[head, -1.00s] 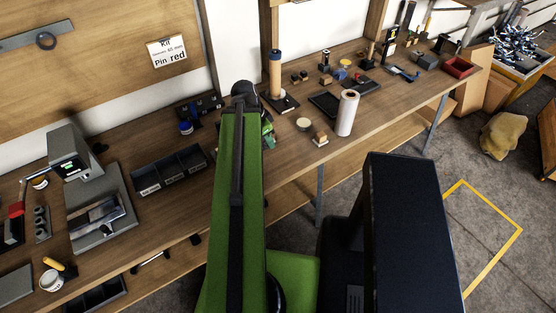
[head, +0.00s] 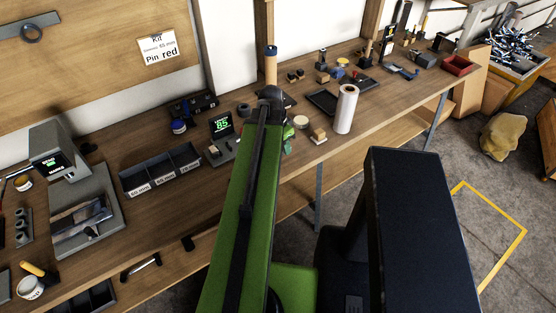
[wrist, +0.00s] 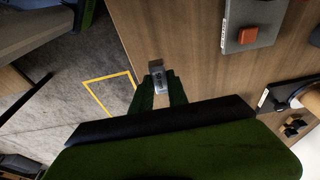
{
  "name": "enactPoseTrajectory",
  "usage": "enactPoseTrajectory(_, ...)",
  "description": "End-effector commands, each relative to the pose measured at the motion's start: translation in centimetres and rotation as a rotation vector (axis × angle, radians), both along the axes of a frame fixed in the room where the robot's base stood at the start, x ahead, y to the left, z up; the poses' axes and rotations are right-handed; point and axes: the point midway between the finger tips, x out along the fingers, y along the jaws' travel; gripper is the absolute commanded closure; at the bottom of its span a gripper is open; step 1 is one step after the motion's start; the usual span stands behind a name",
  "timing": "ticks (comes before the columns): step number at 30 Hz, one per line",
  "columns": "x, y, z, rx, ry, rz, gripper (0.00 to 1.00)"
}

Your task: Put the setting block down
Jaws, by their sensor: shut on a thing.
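The setting block (wrist: 158,82) is a small silvery metal piece with dark marking on its face. In the wrist view it sits between the green fingertips of my gripper (wrist: 159,90), which is shut on it. The block appears in line with the workbench's front edge, with wood to its right and floor to its left. I cannot tell its height above the bench. In the head view my green arm reaches toward the bench and hides the block; only a bit of green shows past the arm's end.
The wooden workbench (head: 205,208) holds a labelled three-part bin (head: 160,170), a display reading 85 (head: 221,125), a white roll (head: 345,109) and a black tray (head: 323,102). A sign (head: 158,46) reads "Kit" and "Pin red".

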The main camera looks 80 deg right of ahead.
Motion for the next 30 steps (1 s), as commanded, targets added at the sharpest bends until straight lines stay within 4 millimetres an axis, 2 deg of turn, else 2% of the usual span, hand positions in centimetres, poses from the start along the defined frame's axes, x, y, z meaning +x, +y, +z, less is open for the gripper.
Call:
enactPoseTrajectory(1, 1.1, -0.7, -1.3, 0.0, 0.0, 0.003, 1.0)
enactPoseTrajectory(6, 2.6, -1.4, -1.9, 0.001, 0.001, 0.0, 1.0)
enactPoseTrajectory(11, 2.7, -1.3, -2.0, 0.001, 0.001, -0.002, 1.0)
enactPoseTrajectory(19, 2.6, -1.3, -6.2, 0.001, 0.001, -0.002, 1.0)
enactPoseTrajectory(26, 2.6, -1.3, -5.7, 0.001, 0.001, -0.002, 1.0)
enactPoseTrajectory(30, 2.6, -1.3, -6.2, 0.001, 0.001, -0.002, 1.0)
